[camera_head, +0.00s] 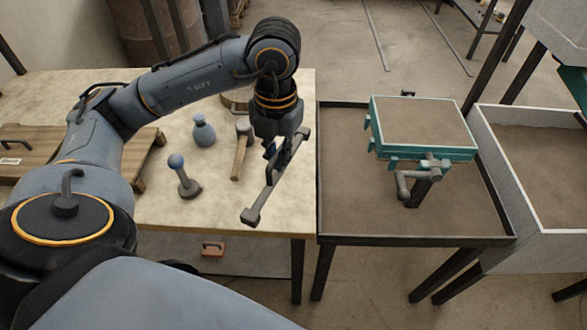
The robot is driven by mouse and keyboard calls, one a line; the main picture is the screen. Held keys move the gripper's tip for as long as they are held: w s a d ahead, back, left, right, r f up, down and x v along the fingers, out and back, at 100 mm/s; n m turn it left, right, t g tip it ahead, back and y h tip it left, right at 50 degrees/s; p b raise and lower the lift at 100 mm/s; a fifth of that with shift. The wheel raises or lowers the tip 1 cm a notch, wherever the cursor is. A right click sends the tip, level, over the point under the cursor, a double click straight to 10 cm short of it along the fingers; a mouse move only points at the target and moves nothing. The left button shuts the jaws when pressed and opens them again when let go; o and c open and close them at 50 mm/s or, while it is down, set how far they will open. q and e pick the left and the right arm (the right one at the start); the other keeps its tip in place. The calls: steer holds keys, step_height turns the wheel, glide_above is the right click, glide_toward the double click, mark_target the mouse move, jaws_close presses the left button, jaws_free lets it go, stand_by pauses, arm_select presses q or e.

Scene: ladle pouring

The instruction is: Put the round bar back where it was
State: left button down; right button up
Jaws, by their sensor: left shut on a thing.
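My left gripper (277,150) is shut on a long grey round bar (267,190) with thicker ends. The bar hangs tilted above the right edge of the pale worktable (215,205), its lower end towards me. The gripper hides part of the bar's middle. Its lower end looks clear of the tabletop, but the exact height is hard to tell. My right gripper is not in view.
A wooden-handled hammer (240,155), blue bottle-shaped thing (204,132) and blue-knobbed tool (184,177) stand or lie on the worktable. Wooden boards (70,155) lie left. A teal-framed sand box (420,125) stands over a dark-rimmed tray (350,215); a white-walled sand bin (505,165) is right.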

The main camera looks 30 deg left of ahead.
arm_select(q)
steer(key=w+a+f+n, duration=0.1)
steer(key=w+f, duration=0.2)
steer(key=w, duration=0.1)
steer(key=w+a+f+n+p, duration=0.1)
steer(key=w+a+f+n, duration=0.1)
steer(key=w+f, duration=0.1)
steer(key=w+a+f+n+p, duration=0.1)
steer(key=w+a+f, duration=0.1)
steer(key=w, duration=0.3)
steer(key=shift+w+f, duration=0.3)
steer(key=shift+f, duration=0.5)
steer(key=shift+w+a+f, duration=0.15)
steer(key=shift+w+f, duration=0.15)
steer(key=shift+f, duration=0.05)
step_height(320, 180, down, 3)
steer(key=shift+f+p, duration=0.1)
steer(key=shift+p, duration=0.5)
steer(key=shift+f, duration=0.2)
